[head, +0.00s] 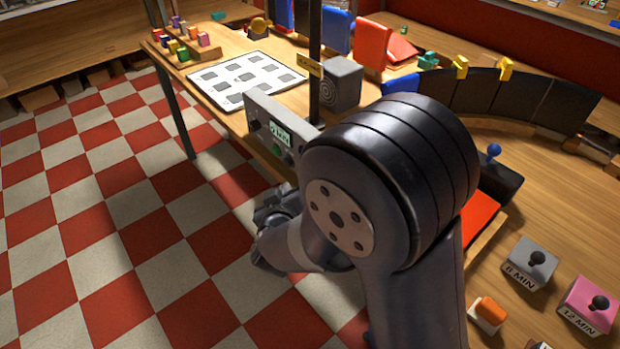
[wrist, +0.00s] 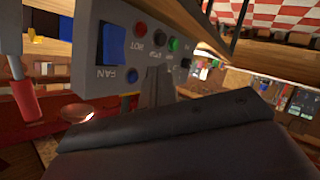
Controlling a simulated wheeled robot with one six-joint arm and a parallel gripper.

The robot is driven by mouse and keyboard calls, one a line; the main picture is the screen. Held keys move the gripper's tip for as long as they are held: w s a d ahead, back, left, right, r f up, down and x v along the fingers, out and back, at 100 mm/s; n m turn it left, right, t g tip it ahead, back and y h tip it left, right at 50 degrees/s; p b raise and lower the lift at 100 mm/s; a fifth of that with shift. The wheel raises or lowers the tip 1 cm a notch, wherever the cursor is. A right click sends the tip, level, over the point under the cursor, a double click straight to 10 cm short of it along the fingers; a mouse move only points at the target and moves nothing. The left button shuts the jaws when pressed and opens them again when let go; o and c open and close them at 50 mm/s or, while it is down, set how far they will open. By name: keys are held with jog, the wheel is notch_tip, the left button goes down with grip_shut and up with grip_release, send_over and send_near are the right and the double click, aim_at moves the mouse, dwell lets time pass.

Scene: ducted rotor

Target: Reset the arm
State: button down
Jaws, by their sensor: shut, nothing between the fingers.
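My arm rises through the middle of the head view, and its large dark joint covers part of the table behind it. My gripper (head: 272,212) is low and left of that joint, over the checkered floor near the table's front edge, partly hidden by my arm. In the wrist view my gripper (wrist: 157,88) is shut and empty. It points at a grey control panel (wrist: 105,40) with a blue switch marked FAN and red, green and blue buttons. I cannot tell whether the fingertips touch the panel.
A white board with grey squares (head: 247,78) and coloured blocks lie farther back. The red-and-white floor (head: 100,220) at left is clear.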

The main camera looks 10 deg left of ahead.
jog(key=shift+f, duration=0.1)
jog(key=w+d+f+b, duration=0.1)
jog(key=b, duration=0.3)
jog(key=shift+w, duration=0.15)
jog(key=shift+s+a+r+p, duration=0.7)
jog(key=shift+s+a+p, duration=0.25)
jog(key=shift+p, duration=0.5)
jog(key=shift+s+a+r+p, duration=0.7)
jog(key=shift+s+p, duration=0.35)
jog(key=shift+p, duration=0.35)
